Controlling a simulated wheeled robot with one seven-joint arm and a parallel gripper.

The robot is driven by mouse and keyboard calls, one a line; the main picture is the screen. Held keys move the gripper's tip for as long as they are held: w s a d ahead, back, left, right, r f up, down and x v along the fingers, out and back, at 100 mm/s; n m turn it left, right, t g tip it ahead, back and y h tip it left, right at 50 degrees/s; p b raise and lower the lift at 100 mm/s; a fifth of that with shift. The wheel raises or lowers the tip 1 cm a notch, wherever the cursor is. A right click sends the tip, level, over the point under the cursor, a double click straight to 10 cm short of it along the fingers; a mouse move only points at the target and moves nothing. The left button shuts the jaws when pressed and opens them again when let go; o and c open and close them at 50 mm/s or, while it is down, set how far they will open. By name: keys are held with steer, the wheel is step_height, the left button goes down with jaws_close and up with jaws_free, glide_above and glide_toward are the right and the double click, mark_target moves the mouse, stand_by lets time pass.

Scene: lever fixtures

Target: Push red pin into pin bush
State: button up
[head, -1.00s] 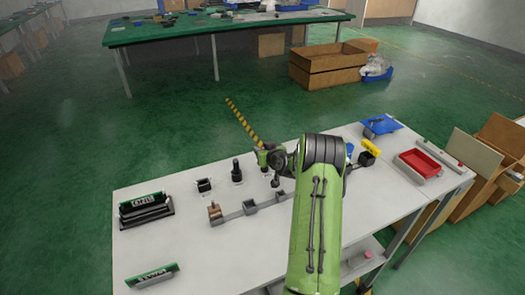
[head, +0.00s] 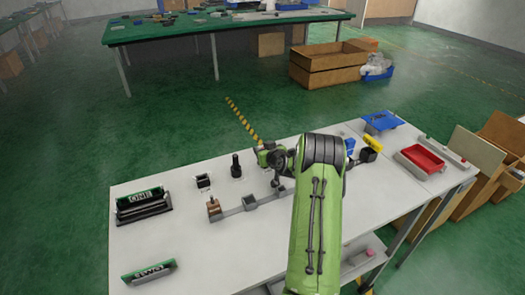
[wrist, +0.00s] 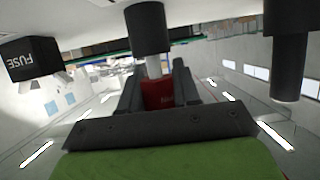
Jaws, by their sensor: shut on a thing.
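My gripper (wrist: 158,92) is shut on the red pin (wrist: 160,95) in the wrist view, which is upside down. Only the red body shows between the dark jaws. A short light grey shaft (wrist: 153,66) runs from the red body to a black cylinder (wrist: 147,25), apparently the pin bush. The shaft meets the cylinder's end; how deep it sits inside cannot be told. In the head view my arm hides most of the gripper, and the red pin cannot be made out.
A second black cylinder (wrist: 289,55) stands at the right in the wrist view, and a black FUSE box (wrist: 28,60) at the left. In the head view, a black upright fixture (head: 236,166), a grey bar fixture (head: 250,203) and a red tray (head: 420,158) are on the white table (head: 190,240).

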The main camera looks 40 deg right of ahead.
steer(key=shift+f, duration=0.25)
steer(key=o, duration=1.1)
step_height(320, 180, up, 10)
steer(key=p, duration=0.1)
steer(key=shift+p, duration=0.35)
